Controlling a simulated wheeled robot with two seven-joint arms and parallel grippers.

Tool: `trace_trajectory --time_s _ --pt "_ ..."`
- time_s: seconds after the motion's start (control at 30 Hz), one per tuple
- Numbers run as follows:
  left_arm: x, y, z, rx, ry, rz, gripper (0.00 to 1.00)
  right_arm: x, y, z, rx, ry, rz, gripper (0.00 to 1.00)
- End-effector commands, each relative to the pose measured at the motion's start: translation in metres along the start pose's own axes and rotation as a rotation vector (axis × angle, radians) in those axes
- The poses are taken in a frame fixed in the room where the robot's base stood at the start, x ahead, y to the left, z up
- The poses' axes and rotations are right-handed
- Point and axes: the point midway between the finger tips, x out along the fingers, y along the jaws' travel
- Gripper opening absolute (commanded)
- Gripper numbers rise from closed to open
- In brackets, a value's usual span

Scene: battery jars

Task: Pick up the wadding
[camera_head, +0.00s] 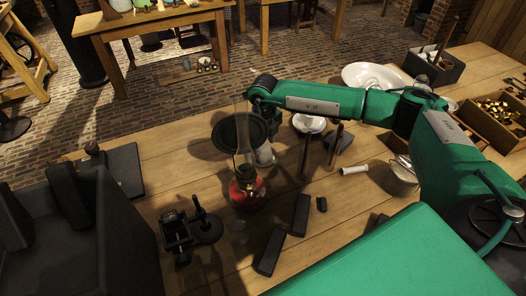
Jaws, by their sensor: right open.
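A pale, soft-looking lump that looks like the wadding (266,154) lies on the table just right of a glass lamp chimney. My right arm reaches in from the right, and its dark wrist is above and behind the lump. My right gripper (261,138) hangs low there, open. Its fingers are dark and partly hidden by the lamp chimney, so I cannot tell whether they touch the lump. My left gripper does not show.
The oil lamp (247,189) with its red base and tall chimney stands close in front. Two dark upright bars (305,156) and a white dish (309,124) are to the right. A white roll (354,170), a pot (401,174) and dark blocks (299,214) lie nearby.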

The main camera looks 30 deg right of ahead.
Motion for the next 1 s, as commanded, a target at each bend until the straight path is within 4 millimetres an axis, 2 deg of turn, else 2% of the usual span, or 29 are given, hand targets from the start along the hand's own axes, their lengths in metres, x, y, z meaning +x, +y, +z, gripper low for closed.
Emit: trace_trajectory --time_s 0.13,0.3,0.57,0.73,1.0 --pt "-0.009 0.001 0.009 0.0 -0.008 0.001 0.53 0.021 0.003 0.0 -0.001 0.005 0.0 0.55" --pt "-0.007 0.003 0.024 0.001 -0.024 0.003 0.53 0.041 0.003 0.0 0.0 0.003 0.0 0.55" --pt "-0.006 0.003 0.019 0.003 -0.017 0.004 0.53 0.045 0.003 0.001 0.0 0.002 0.0 0.55" --pt "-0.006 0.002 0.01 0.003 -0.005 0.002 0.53 0.045 0.003 0.001 0.0 0.001 0.0 0.23" --pt "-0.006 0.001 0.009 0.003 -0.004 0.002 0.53 0.044 0.003 0.001 0.0 0.001 0.0 0.22"
